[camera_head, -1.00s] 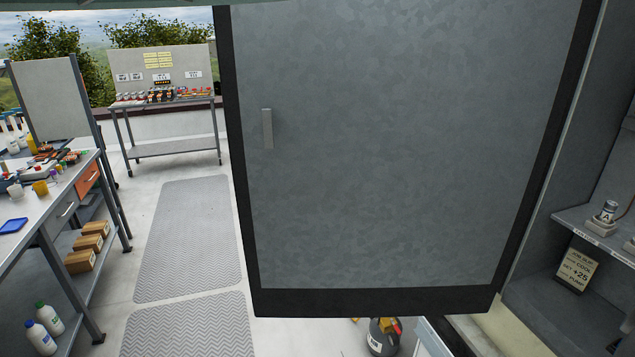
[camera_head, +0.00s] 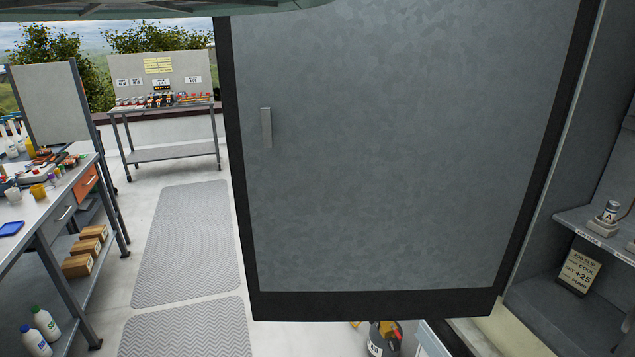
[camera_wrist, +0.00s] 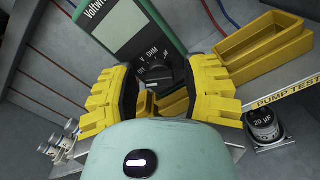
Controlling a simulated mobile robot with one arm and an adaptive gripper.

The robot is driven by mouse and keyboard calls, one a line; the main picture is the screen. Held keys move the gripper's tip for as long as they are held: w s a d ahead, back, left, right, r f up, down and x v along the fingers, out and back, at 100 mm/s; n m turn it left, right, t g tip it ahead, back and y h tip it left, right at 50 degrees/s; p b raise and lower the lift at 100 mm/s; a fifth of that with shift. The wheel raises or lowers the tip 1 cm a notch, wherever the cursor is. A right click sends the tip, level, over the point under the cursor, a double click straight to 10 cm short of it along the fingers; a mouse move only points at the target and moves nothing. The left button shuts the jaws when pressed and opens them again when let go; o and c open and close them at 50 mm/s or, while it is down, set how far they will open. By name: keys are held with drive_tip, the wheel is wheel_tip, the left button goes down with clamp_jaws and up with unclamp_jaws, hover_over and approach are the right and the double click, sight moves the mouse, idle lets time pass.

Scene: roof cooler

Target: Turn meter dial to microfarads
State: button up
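My gripper (camera_wrist: 160,80) has yellow fingers with black pads, spread apart on either side of the dial. A gap shows between the pads and I see no clear contact with the dial. Neither meter nor gripper shows in the head view.
A yellow bin (camera_wrist: 262,50) is right of the meter. A 20 µF capacitor (camera_wrist: 263,125) stands by the "PUMP TEST" strip. More capacitors (camera_wrist: 62,140) stand at lower left. In the head view, a large grey door (camera_head: 400,150) blocks the middle; a job slip (camera_head: 579,273) stands in the cabinet.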

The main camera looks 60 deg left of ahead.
clamp_jaws()
drive_tip(key=shift+m, duration=0.4)
drive_tip(key=m, duration=0.4)
drive_tip(key=shift+m, duration=0.3)
drive_tip(key=m, duration=0.4)
drive_tip(key=shift+f, duration=0.15)
drive_tip(key=m+p, duration=0.1)
drive_tip(key=m, duration=0.3)
drive_tip(key=m+p, duration=0.1)
drive_tip(key=m, duration=0.2)
drive_tip(key=shift+m, duration=0.4)
drive_tip(key=m+p, duration=0.2)
drive_tip(key=m, duration=0.4)
drive_tip(key=shift+f+p, duration=0.15)
drive_tip(key=shift+p, duration=0.15)
drive_tip(key=shift+m, duration=0.3)
